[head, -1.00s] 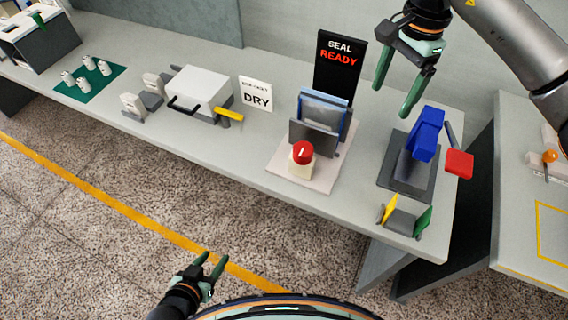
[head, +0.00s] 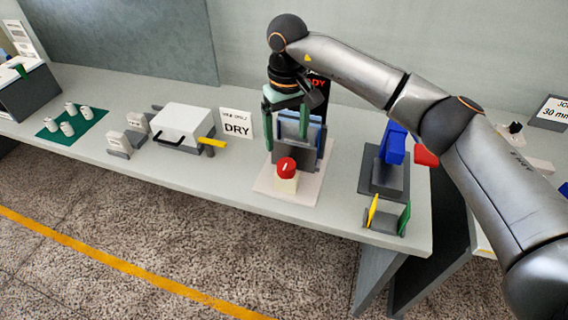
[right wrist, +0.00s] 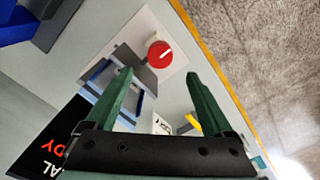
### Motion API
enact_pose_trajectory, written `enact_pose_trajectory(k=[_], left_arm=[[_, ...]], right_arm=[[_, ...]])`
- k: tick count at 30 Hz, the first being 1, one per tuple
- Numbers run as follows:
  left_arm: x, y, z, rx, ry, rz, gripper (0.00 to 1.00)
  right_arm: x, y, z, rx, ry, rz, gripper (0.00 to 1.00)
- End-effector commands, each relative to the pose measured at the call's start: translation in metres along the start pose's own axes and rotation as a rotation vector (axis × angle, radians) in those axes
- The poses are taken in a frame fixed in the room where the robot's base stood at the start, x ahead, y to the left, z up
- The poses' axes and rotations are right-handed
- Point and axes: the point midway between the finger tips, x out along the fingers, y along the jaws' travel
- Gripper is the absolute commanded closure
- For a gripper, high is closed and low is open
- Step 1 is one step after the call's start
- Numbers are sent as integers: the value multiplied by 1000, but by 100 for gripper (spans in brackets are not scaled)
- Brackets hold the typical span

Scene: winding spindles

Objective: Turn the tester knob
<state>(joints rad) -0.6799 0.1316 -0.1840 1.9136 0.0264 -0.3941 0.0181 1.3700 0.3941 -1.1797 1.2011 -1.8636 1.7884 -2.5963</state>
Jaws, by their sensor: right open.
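The tester knob (head: 286,166) is a round red knob with a white mark on top, on a cream block at the front of a pale base plate (head: 311,192). The grey and blue tester body (head: 296,150) stands behind it. My right gripper (head: 286,138) is open and points down above and behind the knob, apart from it. In the right wrist view the knob (right wrist: 160,54) lies beyond the fingertips, between them, with its white mark slanting. The black SEAL READY display (head: 322,92) is largely hidden by my right arm. My left gripper is not in view.
A blue device (head: 394,146) with a red tab stands to the right on a dark plate. Yellow and green flaps (head: 388,218) stand at the front edge. A white box (head: 183,127), a DRY sign (head: 237,124) and a green mat with cans (head: 72,137) are to the left.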

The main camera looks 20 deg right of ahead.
Motion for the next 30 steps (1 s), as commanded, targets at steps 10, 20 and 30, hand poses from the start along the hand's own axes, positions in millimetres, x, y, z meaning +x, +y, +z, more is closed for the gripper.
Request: enact_pose_trajectory(k=[10, 20, 30], left_arm=[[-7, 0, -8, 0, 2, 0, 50], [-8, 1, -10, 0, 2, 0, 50], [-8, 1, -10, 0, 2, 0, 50]], right_arm=[[69, 0, 1, 2, -4, -2, 13], [95, 0, 0, 1, 0, -1, 13], [95, 0, 0, 2, 0, -1, 26]])
